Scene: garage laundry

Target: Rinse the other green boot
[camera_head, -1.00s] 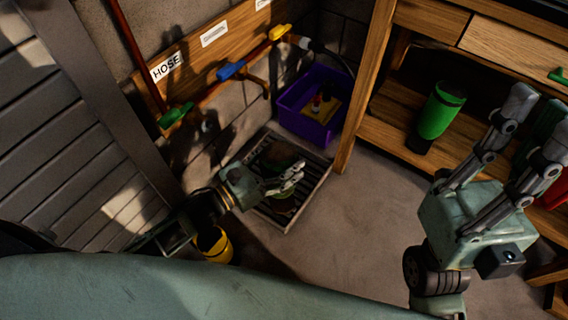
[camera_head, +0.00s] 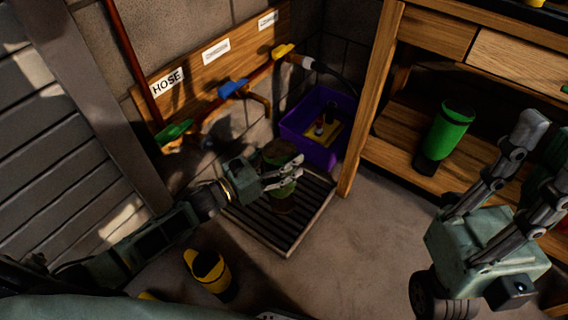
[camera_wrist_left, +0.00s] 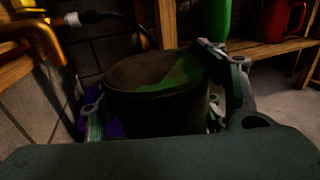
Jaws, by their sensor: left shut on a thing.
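My left gripper (camera_head: 284,173) is shut on a dark, muddy boot (camera_head: 283,196), with green showing on it, over the slatted drain tray (camera_head: 262,236). In the left wrist view the boot (camera_wrist_left: 155,105) fills the space between the fingers, its brownish top patched with green. I cannot tell whether it touches the tray. A cleaner green boot (camera_head: 446,130) with a dark lower end stands on the wooden shelf. My right gripper (camera_head: 540,135) is open and empty at the right, its fingers apart. Three taps, green (camera_head: 175,131), blue (camera_head: 233,88) and yellow (camera_head: 284,50), are on the wall.
A purple tub (camera_head: 300,137) with small items stands behind the tray. A yellow-and-black item (camera_head: 208,272) stands on the floor in front. The wooden workbench leg (camera_head: 368,100) is close to the tray's right side. Floor right of the tray is clear.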

